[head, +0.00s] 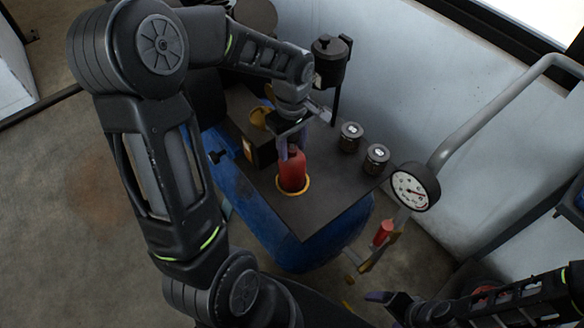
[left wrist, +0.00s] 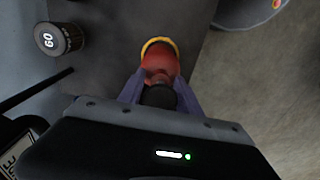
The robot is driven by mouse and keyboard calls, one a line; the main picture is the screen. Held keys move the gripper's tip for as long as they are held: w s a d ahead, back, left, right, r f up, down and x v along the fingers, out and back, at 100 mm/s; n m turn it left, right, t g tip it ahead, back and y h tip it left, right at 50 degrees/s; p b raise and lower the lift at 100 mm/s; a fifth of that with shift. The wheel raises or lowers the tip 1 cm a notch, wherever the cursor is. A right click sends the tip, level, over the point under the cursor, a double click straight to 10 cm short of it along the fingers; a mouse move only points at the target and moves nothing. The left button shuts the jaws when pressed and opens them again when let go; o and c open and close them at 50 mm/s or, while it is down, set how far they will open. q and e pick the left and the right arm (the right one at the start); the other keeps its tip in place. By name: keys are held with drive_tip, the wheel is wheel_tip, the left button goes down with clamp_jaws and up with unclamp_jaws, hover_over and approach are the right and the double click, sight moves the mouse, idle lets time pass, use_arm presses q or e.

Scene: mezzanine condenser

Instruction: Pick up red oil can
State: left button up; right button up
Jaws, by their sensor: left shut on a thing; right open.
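The red oil can (head: 292,172) stands upright on the dark top of a blue cabinet, with a yellow ring around its base. My left gripper (head: 292,142) comes down from above and is shut on the can's upper part. In the left wrist view the red can (left wrist: 160,62) sits between the two purple-grey fingers (left wrist: 160,90), with its dark top close to the palm. My right gripper (head: 388,300) is open at the lower right, low beside the cabinet and away from the can.
Two small dark jars (head: 350,137) (head: 376,157) stand right of the can. A round gauge (head: 415,187) on a grey pipe is further right, with a small red cylinder (head: 383,232) below it. A dark box (head: 248,128) stands left of the can. A pale wall closes the back.

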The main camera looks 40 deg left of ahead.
use_arm(q)
clamp_jaws()
drive_tip(key=shift+r, duration=0.1)
wheel_tip(320, 180, up, 10)
idle(0.7)
idle(0.6)
